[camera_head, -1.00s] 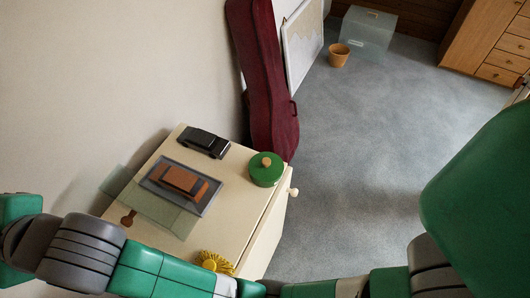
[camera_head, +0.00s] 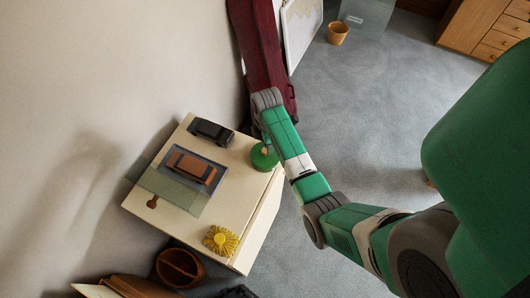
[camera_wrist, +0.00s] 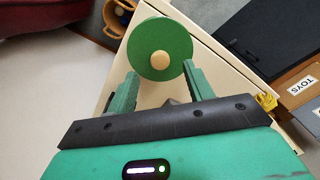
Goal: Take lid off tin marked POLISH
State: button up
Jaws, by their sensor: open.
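A round green tin (camera_head: 264,156) with a pale wooden knob on its lid stands near the edge of the cream cabinet top. In the wrist view its flat green lid (camera_wrist: 150,38) and knob (camera_wrist: 160,60) show from above. No POLISH marking shows. My gripper (camera_wrist: 160,76) is open and empty, its two fingers on the near side of the lid, one towards each side. The knob lies ahead of them, roughly between their lines. I cannot tell the gap in height. In the head view my arm hides most of my gripper.
The cabinet top (camera_head: 232,188) also holds a black toy car (camera_head: 211,132), a brown car (camera_head: 191,168) on a dark tray and a yellow brush (camera_head: 221,241). A dark red instrument case (camera_head: 262,50) stands behind. A box labelled TOYS (camera_wrist: 300,85) shows in the wrist view.

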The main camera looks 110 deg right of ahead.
aim_at(265, 150)
notch_tip(265, 150, down, 6)
jog(key=shift+w+r, duration=0.15)
jog(key=shift+r, duration=0.1)
jog(key=c, duration=1.1)
